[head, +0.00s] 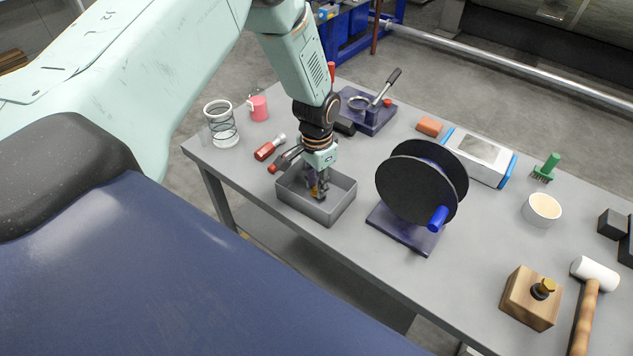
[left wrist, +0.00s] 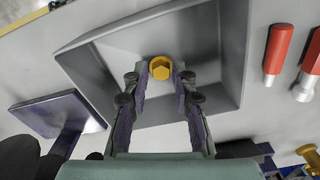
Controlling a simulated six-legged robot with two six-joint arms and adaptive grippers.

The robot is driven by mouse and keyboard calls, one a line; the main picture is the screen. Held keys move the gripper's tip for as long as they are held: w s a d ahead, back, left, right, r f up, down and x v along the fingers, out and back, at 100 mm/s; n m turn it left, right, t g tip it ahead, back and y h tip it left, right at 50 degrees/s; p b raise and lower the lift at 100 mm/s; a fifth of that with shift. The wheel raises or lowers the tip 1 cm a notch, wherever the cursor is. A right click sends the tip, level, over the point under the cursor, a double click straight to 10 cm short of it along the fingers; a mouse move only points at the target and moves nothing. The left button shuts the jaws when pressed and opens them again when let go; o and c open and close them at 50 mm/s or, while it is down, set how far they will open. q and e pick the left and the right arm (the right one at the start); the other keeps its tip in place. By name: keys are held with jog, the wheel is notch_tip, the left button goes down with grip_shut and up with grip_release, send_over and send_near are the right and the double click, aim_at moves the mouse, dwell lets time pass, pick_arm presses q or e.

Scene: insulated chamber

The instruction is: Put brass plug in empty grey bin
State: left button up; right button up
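My left gripper (head: 318,190) points down into the grey bin (head: 343,203) on the table in the head view. In the left wrist view, the brass plug (left wrist: 160,68), with a hexagonal yellow head, sits between the fingertips of the left gripper (left wrist: 161,76). Whether the plug touches the bin floor is hard to tell. My right gripper is not in view.
A black reel (head: 415,185) on a dark base stands just right of the bin. A red-handled screwdriver (head: 268,148) lies behind it. A wooden block (head: 532,298) with a brass-topped knob and a mallet (head: 592,290) are at the right. The table's front edge is close to the bin.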

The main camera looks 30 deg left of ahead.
pick_arm(q)
jog(key=shift+o, duration=1.4)
jog(key=shift+s+r, duration=0.1)
jog(key=shift+s, duration=0.05)
jog(key=shift+w, duration=0.2)
jog(key=shift+r, duration=0.35)
notch_tip(320, 180, up, 11)
jog(key=shift+s+r, duration=0.15)
jog(key=shift+s, duration=0.1)
